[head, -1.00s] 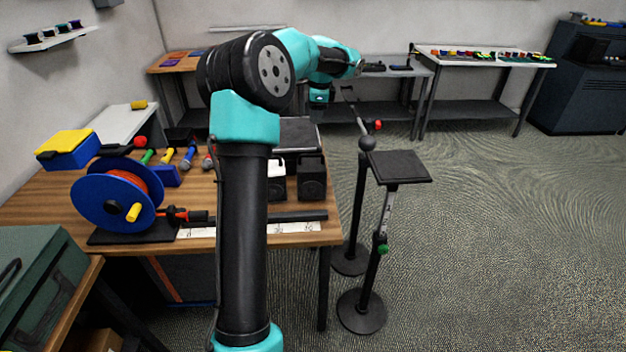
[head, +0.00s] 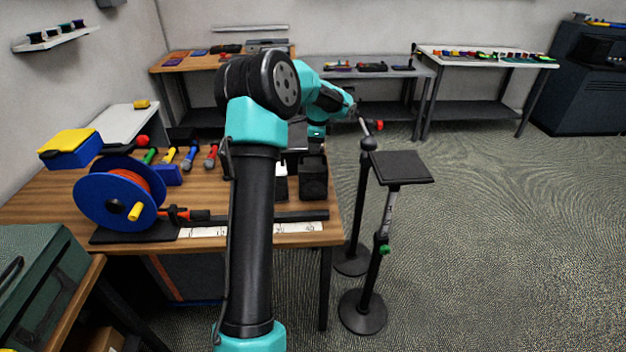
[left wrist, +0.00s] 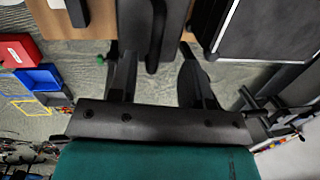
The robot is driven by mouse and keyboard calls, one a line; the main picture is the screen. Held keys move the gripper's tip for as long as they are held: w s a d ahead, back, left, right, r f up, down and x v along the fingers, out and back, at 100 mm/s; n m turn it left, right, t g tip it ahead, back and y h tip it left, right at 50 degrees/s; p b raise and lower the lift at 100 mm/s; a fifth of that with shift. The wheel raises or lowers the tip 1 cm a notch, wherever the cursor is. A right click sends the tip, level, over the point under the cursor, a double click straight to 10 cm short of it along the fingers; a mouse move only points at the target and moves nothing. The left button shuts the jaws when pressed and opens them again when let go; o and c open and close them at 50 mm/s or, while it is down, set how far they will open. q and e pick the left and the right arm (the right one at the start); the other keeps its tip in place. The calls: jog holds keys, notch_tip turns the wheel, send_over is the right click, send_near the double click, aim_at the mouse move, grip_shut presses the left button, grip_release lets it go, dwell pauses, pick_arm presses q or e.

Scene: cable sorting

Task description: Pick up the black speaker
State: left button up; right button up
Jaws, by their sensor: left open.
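The black speaker (head: 313,184), a small dark box, stands upright near the right edge of the wooden table in the head view. My left arm reaches over the table, and its teal wrist is just above and behind the speaker. My left gripper shows in the left wrist view (left wrist: 158,70), with its two dark fingers apart. A dark shape (left wrist: 150,30) lies ahead between the fingers; I cannot tell whether it is the speaker. In the head view the fingertips are hard to tell from the dark things around them. My right gripper is not in view.
Another dark box (head: 280,188) stands left of the speaker, partly hidden by my arm. A blue cable reel (head: 92,205) and several coloured-handled tools are on the left. Two black stands, one with a flat top (head: 402,167), rise beside the table's right edge. Floor beyond is clear.

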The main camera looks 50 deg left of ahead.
aim_at(313, 174)
pick_arm(q)
jog(key=shift+f, duration=0.1)
jog(key=shift+a+f, duration=0.2)
jog(key=shift+f, duration=2.3)
jog(key=shift+c, duration=0.4)
grip_shut()
jog(key=shift+r, duration=0.1)
